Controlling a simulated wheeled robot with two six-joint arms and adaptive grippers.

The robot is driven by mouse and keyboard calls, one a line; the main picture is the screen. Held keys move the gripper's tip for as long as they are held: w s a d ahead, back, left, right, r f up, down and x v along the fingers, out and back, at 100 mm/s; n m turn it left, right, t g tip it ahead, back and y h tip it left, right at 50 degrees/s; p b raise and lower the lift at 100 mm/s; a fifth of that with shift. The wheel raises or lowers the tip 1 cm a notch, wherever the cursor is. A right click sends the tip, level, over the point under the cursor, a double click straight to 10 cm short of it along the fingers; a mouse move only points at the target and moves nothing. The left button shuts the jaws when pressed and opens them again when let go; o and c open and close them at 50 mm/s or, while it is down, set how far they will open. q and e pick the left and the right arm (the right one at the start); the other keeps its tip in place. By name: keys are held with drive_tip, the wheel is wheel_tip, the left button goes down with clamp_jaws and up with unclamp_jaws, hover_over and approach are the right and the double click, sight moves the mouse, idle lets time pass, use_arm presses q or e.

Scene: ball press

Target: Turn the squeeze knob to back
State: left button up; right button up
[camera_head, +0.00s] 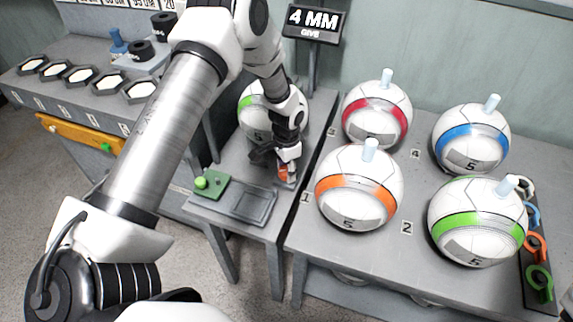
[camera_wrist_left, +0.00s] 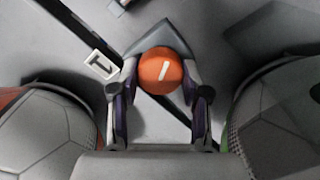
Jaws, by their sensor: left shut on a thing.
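The squeeze knob (camera_wrist_left: 160,71) is a round orange cap with a short white line, seen from above in the left wrist view. The line leans slightly to the right of the picture's vertical. The knob stands on a grey pointed base plate (camera_wrist_left: 178,40). My left gripper (camera_wrist_left: 160,83) has one finger on each side of the knob and is shut on it. In the head view the gripper (camera_head: 277,158) covers most of the knob, and only a bit of orange (camera_head: 284,172) shows. My right gripper is not in view.
A white ball with a green band (camera_head: 250,104) sits behind my left wrist, below a "4 MM GIVE" sign (camera_head: 313,22). A green button (camera_head: 201,182) and a grey tray (camera_head: 246,203) lie left of the knob. Several banded balls, one orange-banded (camera_head: 345,207), stand on the right table.

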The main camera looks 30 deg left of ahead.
sight(286, 170)
use_arm(q)
drive_tip(key=n+p, duration=0.3)
drive_tip(key=n, duration=0.3)
drive_tip(key=shift+s+n, duration=0.15)
drive_tip(key=shift+n, duration=0.15)
drive_tip(key=n+p, duration=0.2)
drive_tip(key=n, duration=0.2)
drive_tip(key=shift+f+n+p, duration=0.1)
drive_tip(key=shift+n+p, duration=0.2)
drive_tip(key=o, duration=1.1)
drive_tip(key=shift+o, duration=0.2)
drive_tip(key=shift+w+r, duration=0.2)
drive_tip(key=shift+r, duration=0.25)
wheel_tip(286, 170, up, 11)
